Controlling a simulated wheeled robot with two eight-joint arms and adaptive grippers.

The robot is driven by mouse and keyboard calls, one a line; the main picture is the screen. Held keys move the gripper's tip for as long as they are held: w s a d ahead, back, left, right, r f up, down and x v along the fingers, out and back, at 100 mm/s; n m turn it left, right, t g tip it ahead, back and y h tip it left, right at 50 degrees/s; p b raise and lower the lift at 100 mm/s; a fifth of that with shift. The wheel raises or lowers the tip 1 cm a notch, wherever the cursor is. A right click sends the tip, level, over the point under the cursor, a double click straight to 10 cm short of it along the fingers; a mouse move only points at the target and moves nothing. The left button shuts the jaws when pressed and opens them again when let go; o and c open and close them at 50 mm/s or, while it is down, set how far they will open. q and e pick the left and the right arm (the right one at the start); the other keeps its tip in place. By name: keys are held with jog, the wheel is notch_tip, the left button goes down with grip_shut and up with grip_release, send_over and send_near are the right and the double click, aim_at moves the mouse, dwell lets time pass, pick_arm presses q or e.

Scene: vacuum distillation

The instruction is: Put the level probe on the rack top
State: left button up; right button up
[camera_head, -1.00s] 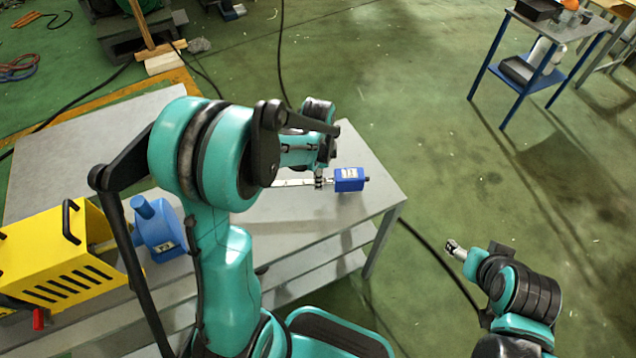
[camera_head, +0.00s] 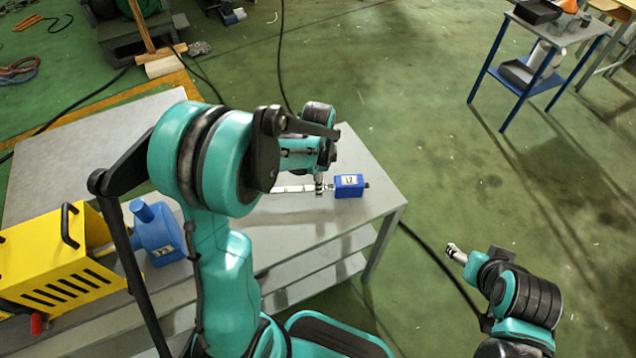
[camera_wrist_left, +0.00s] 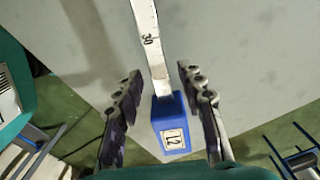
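The level probe has a blue box head (camera_head: 349,185) marked 12 and a long pale graduated strip (camera_head: 290,188). It lies on the grey table top (camera_head: 365,160). In the left wrist view, the blue head (camera_wrist_left: 171,125) and the strip (camera_wrist_left: 149,45) lie between the spread fingers of my left gripper (camera_wrist_left: 158,85), with a gap on each side. In the head view my left gripper (camera_head: 319,186) is over the strip beside the head. My right gripper (camera_head: 456,252) is off to the right, away from the table; its finger opening is unclear. I cannot tell which surface is the rack top.
A yellow machine (camera_head: 55,262) and a blue flask-like container (camera_head: 158,235) stand at the left of the table. A blue-legged cart (camera_head: 530,70) with trays and small items stands at the upper right. A black cable crosses the open green floor.

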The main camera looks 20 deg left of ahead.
pick_arm(q)
notch_tip(320, 180, up, 10)
jog(key=p, duration=0.3)
jog(key=s+d+r+n+t, duration=0.2)
jog(key=s+r+n+t, duration=0.1)
jog(key=s+n, duration=0.3)
jog(key=s+d+r+n+t, duration=0.2)
jog(key=s+r+n+t, duration=0.2)
jog(key=s+n, duration=0.2)
jog(key=shift+s+d+r+n, duration=0.2)
jog(key=shift+s+r+n, duration=0.1)
jog(key=shift+s, duration=0.45)
dwell(0.4)
